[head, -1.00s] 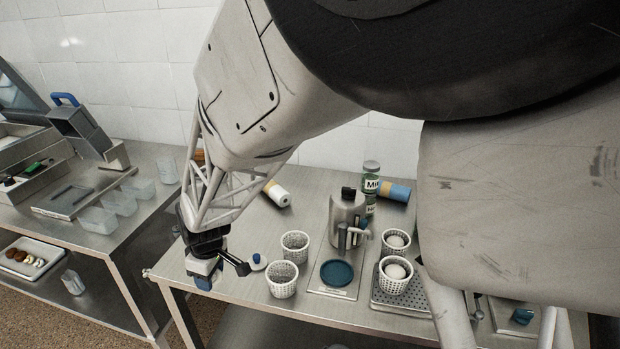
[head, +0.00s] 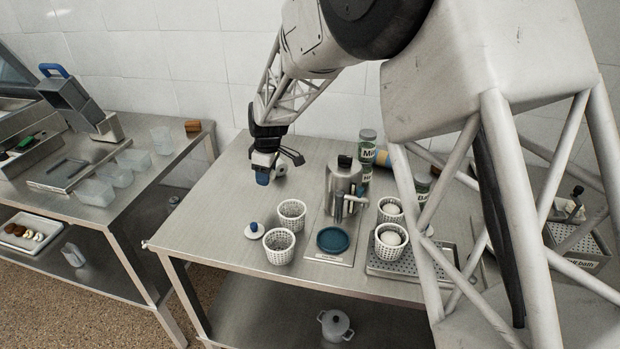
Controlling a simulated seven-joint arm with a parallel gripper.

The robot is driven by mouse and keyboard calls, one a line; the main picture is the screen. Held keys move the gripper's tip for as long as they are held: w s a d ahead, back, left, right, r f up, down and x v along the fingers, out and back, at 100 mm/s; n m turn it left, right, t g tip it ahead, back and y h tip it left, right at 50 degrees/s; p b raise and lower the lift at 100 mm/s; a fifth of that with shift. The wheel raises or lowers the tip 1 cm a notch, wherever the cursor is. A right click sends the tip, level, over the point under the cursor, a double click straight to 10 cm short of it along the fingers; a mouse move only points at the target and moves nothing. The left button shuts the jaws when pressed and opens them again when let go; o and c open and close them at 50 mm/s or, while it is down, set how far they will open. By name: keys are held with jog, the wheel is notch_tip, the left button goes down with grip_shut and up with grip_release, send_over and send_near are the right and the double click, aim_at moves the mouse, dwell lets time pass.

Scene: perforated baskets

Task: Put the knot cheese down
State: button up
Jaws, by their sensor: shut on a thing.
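My gripper (head: 264,177) points down over the back left part of the middle steel table. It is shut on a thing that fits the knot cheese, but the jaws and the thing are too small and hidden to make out. Two white perforated baskets (head: 279,246) (head: 292,214) stand in front of it to the right and look empty. Two more perforated baskets (head: 391,254) (head: 390,221) hold round white pieces (head: 391,238) on and by a perforated drain tray (head: 380,272).
A blue-knobbed white piece (head: 254,230) lies left of the empty baskets. A steel machine (head: 343,182), a blue disc (head: 333,240) and jars (head: 366,148) stand to the right. The table's left part is clear. A second table (head: 150,185) is at left, across a gap.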

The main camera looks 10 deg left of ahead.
jog(key=w+d+r, duration=0.1)
jog(key=w+d, duration=0.3)
jog(key=w, duration=0.3)
jog(key=w+d, duration=0.5)
jog(key=w, duration=0.3)
jog(key=shift+d+r, duration=0.25)
jog(key=shift+r, duration=0.15)
jog(key=shift+f, duration=0.1)
send_over(308, 178)
jog(key=shift+w+d+f, duration=0.1)
jog(key=shift+f, duration=1.45)
jog(key=shift+d+f, duration=0.1)
jog(key=shift+f, duration=1.4)
jog(key=shift+f, duration=1.85)
jog(key=shift+f, duration=0.15)
jog(key=o, duration=1)
